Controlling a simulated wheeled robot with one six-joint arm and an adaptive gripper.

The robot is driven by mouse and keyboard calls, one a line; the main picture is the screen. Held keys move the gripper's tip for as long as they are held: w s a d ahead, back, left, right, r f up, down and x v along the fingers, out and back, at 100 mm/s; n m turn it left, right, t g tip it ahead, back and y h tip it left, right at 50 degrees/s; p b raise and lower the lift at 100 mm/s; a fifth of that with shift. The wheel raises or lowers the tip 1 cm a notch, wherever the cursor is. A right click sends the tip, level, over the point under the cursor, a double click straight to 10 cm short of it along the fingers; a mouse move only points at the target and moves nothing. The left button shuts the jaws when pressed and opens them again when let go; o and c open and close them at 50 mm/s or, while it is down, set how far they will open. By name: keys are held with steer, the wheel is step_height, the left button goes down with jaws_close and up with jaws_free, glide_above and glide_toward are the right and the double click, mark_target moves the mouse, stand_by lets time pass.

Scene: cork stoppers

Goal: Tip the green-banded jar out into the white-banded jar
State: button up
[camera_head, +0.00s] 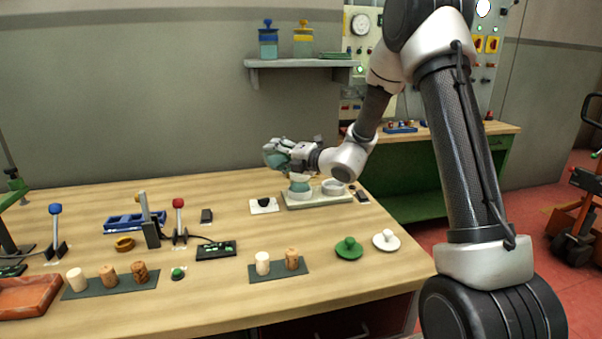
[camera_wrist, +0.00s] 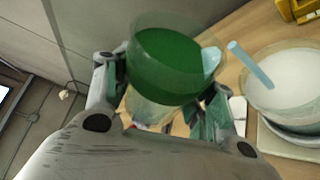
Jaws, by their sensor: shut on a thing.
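My gripper (camera_head: 284,150) is shut on the green-banded jar (camera_head: 273,156), holding it above the bench. In the wrist view the jar (camera_wrist: 165,62) sits between my fingers, and looks green inside. A pale blue piece shows at its right rim. The white-banded jar (camera_head: 300,185) stands below on the pale tray (camera_head: 318,201). A round whitish vessel (camera_wrist: 290,90) is right of the held jar in the wrist view, apparently the white-banded jar. A pale blue rod-like shape slants at its rim; I cannot tell whether it is solid or pouring contents. The held jar looks tilted.
A pale round dish (camera_head: 334,187) sits beside the white-banded jar. Corks stand on a dark mat (camera_head: 280,270). Levers (camera_head: 179,217) rise at the left. A shelf (camera_head: 300,63) is behind.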

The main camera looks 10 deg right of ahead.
steer(key=shift+w+d+r+m, duration=0.2)
steer(key=shift+d+r+m, duration=0.35)
steer(key=shift+m, duration=0.35)
stand_by(1.4)
steer(key=shift+d+f+m+t+y+p, duration=0.25)
steer(key=shift+f+m+y+p, duration=0.2)
steer(key=shift+m, duration=0.25)
stand_by(1.0)
steer(key=shift+r+m, duration=0.2)
steer(key=shift+m, duration=0.1)
